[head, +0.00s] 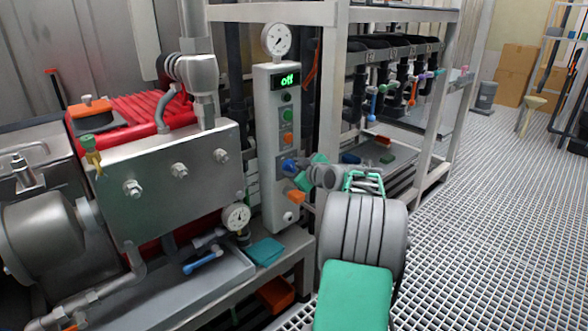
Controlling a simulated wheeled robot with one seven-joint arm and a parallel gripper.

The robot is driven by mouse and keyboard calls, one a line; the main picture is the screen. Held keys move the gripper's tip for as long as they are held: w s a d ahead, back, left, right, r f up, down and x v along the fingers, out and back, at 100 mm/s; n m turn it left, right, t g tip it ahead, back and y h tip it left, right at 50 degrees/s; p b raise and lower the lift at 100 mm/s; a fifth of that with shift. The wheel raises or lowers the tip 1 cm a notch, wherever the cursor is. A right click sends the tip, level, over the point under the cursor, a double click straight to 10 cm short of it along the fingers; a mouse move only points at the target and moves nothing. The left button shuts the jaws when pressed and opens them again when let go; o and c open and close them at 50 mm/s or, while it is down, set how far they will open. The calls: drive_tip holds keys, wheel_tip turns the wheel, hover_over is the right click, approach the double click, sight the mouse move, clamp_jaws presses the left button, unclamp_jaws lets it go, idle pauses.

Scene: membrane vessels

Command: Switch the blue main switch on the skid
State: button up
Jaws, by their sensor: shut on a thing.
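The blue main switch (288,165) is a small blue knob on the front of a tall light-grey control panel (261,190) on the skid. The panel's display (286,80) reads "off" in green. My gripper (294,168) reaches in from the right, with its green fingers at the knob. It is shut on the blue main switch. The fingers and wrist hide part of the knob, so I cannot tell its exact angle.
A round gauge (276,40) tops the panel, with green and orange buttons below the display. A steel block (170,180) and a lower gauge (236,217) stand to the left. A rack post (329,110) stands close on the right. The grating floor (490,190) is mostly clear at right.

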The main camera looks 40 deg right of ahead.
drive_tip(key=shift+r+m+p, duration=0.1)
drive_tip(key=shift+m+p, duration=0.2)
drive_tip(key=shift+p, duration=0.35)
drive_tip(key=m+y+p, duration=0.1)
drive_tip(key=p, duration=0.1)
drive_tip(key=shift+d+r+p, duration=0.15)
drive_tip(key=shift+r+p, duration=0.05)
drive_tip(key=shift+p, duration=0.15)
drive_tip(key=m+y+p, duration=0.1)
drive_tip(key=m+p, duration=0.1)
drive_tip(key=p, duration=0.1)
drive_tip(key=shift+d+g, duration=0.1)
drive_tip(key=shift+g, duration=0.2)
drive_tip(key=m+y+p, duration=0.1)
drive_tip(key=p, duration=0.1)
drive_tip(key=m+y+p, duration=0.1)
drive_tip(key=p, duration=0.2)
drive_tip(key=shift+d+f+m+y, duration=0.15)
drive_tip(key=shift+m+y, duration=0.15)
drive_tip(key=shift+m, duration=0.1)
drive_tip(key=shift+f+m+y+p, duration=0.15)
drive_tip(key=shift+m+y+p, duration=0.35)
drive_tip(key=shift+m+p, duration=0.3)
